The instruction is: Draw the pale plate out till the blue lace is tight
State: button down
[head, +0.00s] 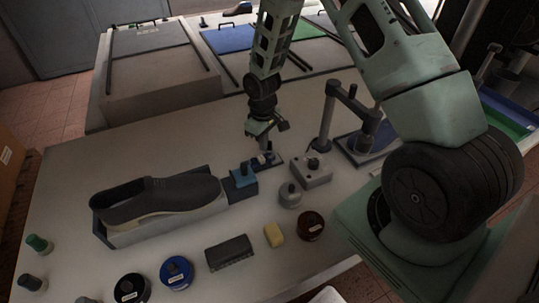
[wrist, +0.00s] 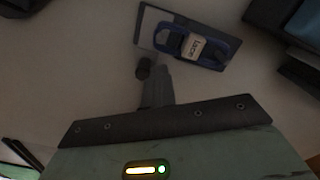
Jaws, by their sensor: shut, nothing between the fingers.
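In the wrist view, a pale piece marked "lace" (wrist: 193,47) lies across a blue loop, the lace (wrist: 228,44), on a grey base plate (wrist: 149,22). I cannot tell if the loop is tight. In the head view, this small set (head: 267,158) is partly hidden below my gripper (head: 261,145). My gripper also shows in the wrist view (wrist: 145,70), its fingers shut and empty. Its tips appear beside the base plate's near edge, apart from the pale piece.
A dark shoe (head: 160,199) lies left, its toe near a blue block (head: 241,174). A grey box with a knob (head: 312,169) and a post stand (head: 327,120) are close on the right. Round tins (head: 176,272), a brush (head: 229,252) and a yellow block (head: 274,235) lie in front.

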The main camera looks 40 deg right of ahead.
jog(key=shift+a, duration=0.3)
notch_tip(320, 180, up, 8)
jog(key=p, duration=0.6)
dwell(0.6)
